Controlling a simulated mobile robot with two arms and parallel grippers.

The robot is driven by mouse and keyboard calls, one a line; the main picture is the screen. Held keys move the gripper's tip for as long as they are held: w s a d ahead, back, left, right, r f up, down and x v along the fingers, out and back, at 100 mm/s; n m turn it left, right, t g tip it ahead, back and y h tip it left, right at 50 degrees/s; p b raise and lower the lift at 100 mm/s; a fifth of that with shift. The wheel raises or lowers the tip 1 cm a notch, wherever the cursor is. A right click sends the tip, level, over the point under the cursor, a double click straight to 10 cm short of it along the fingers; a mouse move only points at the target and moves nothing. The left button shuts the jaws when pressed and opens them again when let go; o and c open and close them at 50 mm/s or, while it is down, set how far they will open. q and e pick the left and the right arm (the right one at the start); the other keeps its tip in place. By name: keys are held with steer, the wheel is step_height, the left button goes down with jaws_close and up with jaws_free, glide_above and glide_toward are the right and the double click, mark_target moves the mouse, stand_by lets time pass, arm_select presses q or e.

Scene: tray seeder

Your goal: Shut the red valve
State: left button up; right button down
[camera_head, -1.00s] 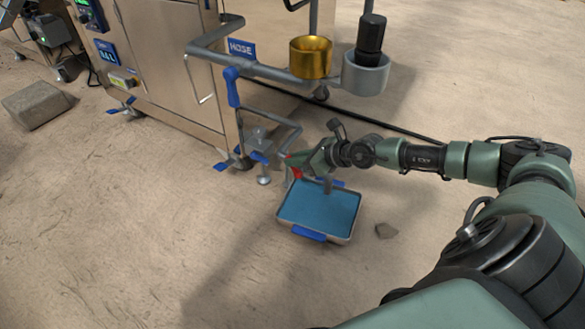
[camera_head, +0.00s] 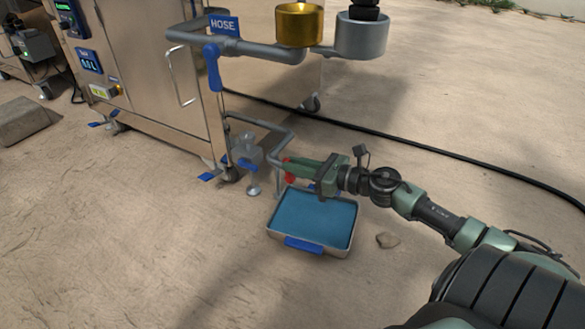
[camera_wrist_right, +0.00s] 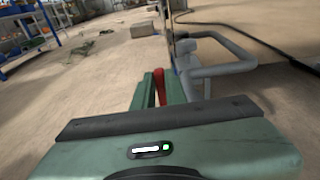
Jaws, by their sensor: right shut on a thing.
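The red valve (camera_head: 288,176) is a small red handle on the low grey pipe (camera_head: 262,124), just above the back left of the blue-filled tray. My right gripper (camera_head: 290,165) reaches it from the right and is shut on it. In the right wrist view the red handle (camera_wrist_right: 159,84) stands between the two green fingers of my right gripper (camera_wrist_right: 160,90). The fingers hide part of the handle. My left gripper is not in view.
The metal tray (camera_head: 304,244) of blue liquid sits on the ground below my right gripper. A steel cabinet (camera_head: 150,70) with a blue lever (camera_head: 212,68) and HOSE sign (camera_head: 224,26) stands at left.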

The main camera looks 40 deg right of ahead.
steer(key=shift+s+d+f+t+y, duration=0.2)
steer(key=shift+s+t+y, duration=0.15)
steer(key=shift+t, duration=0.35)
steer(key=c, duration=1.7)
jaws_free()
steer(key=p+v, duration=0.4)
steer(key=v, duration=0.4)
steer(key=shift+a, duration=0.1)
